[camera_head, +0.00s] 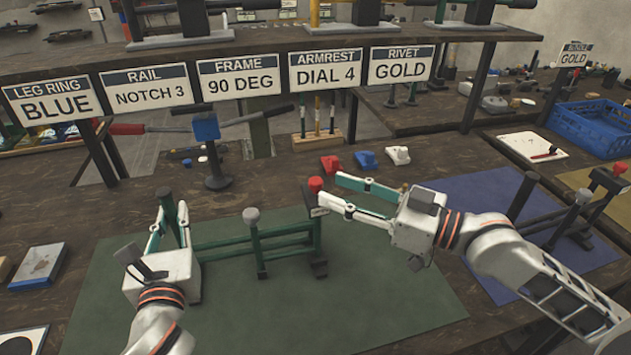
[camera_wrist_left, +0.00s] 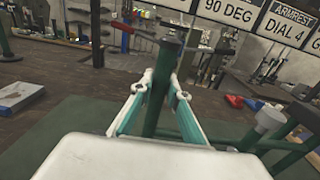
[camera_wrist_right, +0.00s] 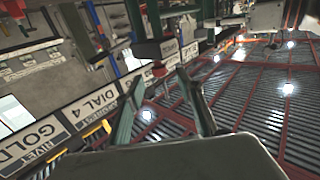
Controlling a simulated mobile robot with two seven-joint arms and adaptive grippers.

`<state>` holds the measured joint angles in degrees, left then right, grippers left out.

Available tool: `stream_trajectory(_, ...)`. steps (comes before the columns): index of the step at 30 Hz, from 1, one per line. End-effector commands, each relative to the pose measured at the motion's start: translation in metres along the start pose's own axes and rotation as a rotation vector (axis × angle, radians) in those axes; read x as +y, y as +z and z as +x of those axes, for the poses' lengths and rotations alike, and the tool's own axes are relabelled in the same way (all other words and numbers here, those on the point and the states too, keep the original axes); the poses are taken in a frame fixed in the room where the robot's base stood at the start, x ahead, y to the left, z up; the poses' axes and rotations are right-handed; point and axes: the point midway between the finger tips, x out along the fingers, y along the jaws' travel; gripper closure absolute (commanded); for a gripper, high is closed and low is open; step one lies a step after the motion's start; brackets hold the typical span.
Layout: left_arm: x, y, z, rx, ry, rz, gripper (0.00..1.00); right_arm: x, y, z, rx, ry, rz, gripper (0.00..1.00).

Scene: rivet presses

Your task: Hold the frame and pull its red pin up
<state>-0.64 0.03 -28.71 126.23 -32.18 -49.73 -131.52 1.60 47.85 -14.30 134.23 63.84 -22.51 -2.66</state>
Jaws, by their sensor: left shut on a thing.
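The green frame (camera_head: 225,247) stands upright on the green mat (camera_head: 400,290). My left gripper (camera_head: 170,213) is shut on its left post, which also shows between the fingers in the left wrist view (camera_wrist_left: 158,90). The red pin (camera_head: 315,184) sits at the top of the frame's right post. My right gripper (camera_head: 330,188) is open beside the pin, fingers pointing left. The pin lies just past the fingertips; whether they touch it I cannot tell. A grey knob (camera_head: 251,216) tops the frame's middle post.
A blue mat (camera_head: 475,195) with another frame lies to the right. A blue-topped stand (camera_head: 207,130) rises behind the left post. Small red, blue and white parts (camera_head: 367,159) sit behind the frame. A row of signs (camera_head: 240,80) hangs from the shelf. A blue crate (camera_head: 592,128) stands far right.

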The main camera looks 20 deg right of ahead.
Motion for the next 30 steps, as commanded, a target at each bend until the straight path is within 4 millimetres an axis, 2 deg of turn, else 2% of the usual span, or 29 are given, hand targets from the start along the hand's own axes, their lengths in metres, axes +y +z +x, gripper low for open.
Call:
stream_trajectory(6,0.0,0.002,0.0,-0.004,-0.001,-0.004,1.0,0.001,-0.002,0.031,0.005,0.001,0.001,0.63)
stream_trajectory(12,0.0,0.002,0.0,-0.004,-0.001,-0.004,1.0,0.001,-0.001,0.049,0.002,0.002,0.001,0.63)
stream_trajectory(25,0.0,0.002,0.0,-0.004,-0.001,-0.004,1.0,0.001,0.0,0.057,0.0,0.001,0.0,0.63)
stream_trajectory(29,0.0,0.002,0.0,-0.004,-0.001,-0.004,1.0,0.001,0.0,0.056,0.0,0.001,0.0,0.97)
stream_trajectory(30,0.0,0.002,0.0,-0.004,-0.001,-0.004,1.0,0.001,0.0,0.056,0.0,0.001,0.0,1.0)
